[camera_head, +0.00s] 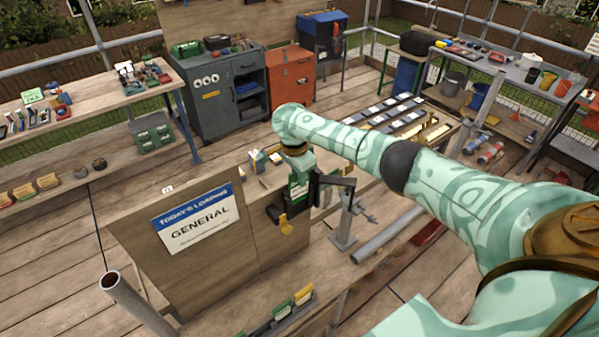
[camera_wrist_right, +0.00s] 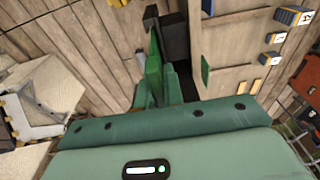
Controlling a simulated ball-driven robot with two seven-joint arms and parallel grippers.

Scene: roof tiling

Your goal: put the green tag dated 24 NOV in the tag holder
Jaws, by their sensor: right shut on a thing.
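The green tag (camera_head: 298,191) is held upright in my right gripper (camera_head: 301,178); small print shows on it, but I cannot read the date. In the right wrist view the tag (camera_wrist_right: 154,72) appears nearly edge-on between the fingers (camera_wrist_right: 157,88). A black holder (camera_head: 276,212), which looks like the tag holder, is on the wooden board's side, with a yellow piece at its lower front. The tag is close to it; I cannot tell whether they touch. A dark part (camera_wrist_right: 175,38) beyond the fingers seems to be the holder. My left gripper is out of view.
The wooden board carries a blue and white GENERAL sign (camera_head: 197,219). Small blue and yellow blocks (camera_head: 257,161) stand on the top behind it. A rack with coloured cards (camera_head: 283,310) lies at the front. A grey pipe (camera_head: 388,235) is to the right.

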